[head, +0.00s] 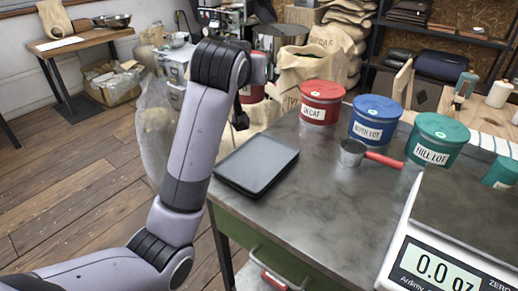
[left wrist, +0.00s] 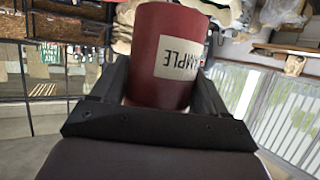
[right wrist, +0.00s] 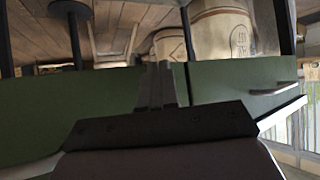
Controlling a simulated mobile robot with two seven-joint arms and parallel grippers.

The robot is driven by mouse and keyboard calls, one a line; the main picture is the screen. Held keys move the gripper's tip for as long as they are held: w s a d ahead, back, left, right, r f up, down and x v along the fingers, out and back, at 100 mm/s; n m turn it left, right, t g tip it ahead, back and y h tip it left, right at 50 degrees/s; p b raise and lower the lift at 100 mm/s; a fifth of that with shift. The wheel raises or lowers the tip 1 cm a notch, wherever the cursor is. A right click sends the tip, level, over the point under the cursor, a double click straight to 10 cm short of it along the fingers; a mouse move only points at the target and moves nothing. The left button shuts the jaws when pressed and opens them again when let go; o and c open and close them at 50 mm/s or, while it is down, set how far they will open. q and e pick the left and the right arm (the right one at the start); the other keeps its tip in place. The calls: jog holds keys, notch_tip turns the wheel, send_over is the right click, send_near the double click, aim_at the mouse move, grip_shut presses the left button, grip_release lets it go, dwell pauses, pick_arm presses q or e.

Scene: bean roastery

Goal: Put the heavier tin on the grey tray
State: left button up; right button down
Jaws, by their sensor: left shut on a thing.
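My left gripper (left wrist: 163,78) is shut on a dark red tin with a white label reading "SAMPLE" (left wrist: 165,30). In the head view this tin (head: 251,93) is mostly hidden behind my left arm, beyond the tray's far left side. The dark grey tray (head: 256,165) lies empty on the table's left part. A red tin (head: 321,103), a blue tin (head: 374,120) and a green tin labelled "HILL LOT" (head: 436,139) stand in a row. My right gripper (right wrist: 160,82) is shut and empty before a green cabinet front, outside the head view.
A scale (head: 440,262) at the front right reads 0.0 oz. A metal scoop with a red handle (head: 384,160) lies before the tins. The metal tabletop (head: 325,205) is clear between tray and scale.

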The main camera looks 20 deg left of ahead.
pick_arm(q)
notch_tip(320, 180, down, 20)
jog(key=shift+s+r+b, duration=0.1)
jog(key=shift+r+b, duration=0.05)
jog(key=shift+b, duration=0.35)
jog(key=o, duration=1.2)
jog(key=shift+o, duration=0.2)
jog(key=shift+r, duration=0.1)
jog(key=v, duration=1.2)
